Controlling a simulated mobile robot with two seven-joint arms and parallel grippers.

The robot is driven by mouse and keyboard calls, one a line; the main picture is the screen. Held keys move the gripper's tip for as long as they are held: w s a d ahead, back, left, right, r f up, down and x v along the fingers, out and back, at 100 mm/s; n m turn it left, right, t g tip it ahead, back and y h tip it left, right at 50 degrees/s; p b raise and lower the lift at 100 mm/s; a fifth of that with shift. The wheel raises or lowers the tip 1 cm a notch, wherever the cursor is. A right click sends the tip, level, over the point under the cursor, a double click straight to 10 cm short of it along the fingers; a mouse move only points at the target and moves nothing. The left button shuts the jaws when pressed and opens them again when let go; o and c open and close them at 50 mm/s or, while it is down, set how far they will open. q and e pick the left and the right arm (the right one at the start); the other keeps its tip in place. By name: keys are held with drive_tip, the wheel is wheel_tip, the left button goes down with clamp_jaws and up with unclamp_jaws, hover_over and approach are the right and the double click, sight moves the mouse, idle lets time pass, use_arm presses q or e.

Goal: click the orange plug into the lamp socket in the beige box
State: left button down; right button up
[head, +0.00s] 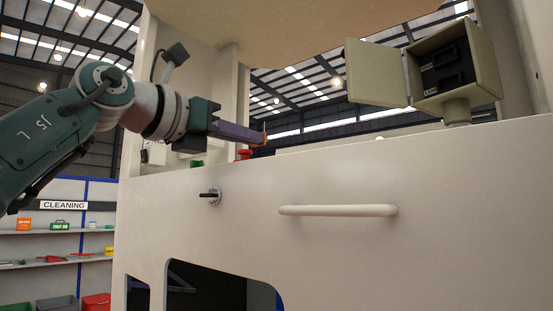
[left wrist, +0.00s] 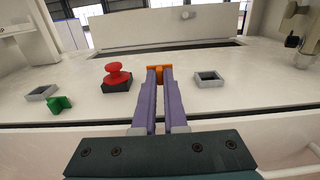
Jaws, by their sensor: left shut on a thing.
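My left gripper (head: 261,136) has long purple fingers shut on the small orange plug (left wrist: 159,73). It holds the plug above the white counter, left of the beige box. In the head view only a thin edge of the plug shows at the fingertips. The beige box (head: 480,80) stands on a short post at the upper right, its door (head: 376,73) swung open to the left. Inside are dark sockets (head: 440,58) with small labels too small to read surely. The plug is well apart from the box. My right gripper is not in view.
In the left wrist view a red button (left wrist: 117,74) on a black base, a green piece (left wrist: 59,104) and square grey frames (left wrist: 208,79) are on the counter. A white handle (head: 337,210) and a black-tipped knob (head: 213,195) are on the front panel. An overhead panel (head: 300,30) hangs above.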

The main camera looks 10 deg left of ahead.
use_arm(q)
drive_tip(key=shift+b+v, duration=1.05)
drive_tip(key=shift+v, duration=1.3)
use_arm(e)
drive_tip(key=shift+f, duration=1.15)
use_arm(q)
drive_tip(key=shift+d, duration=0.1)
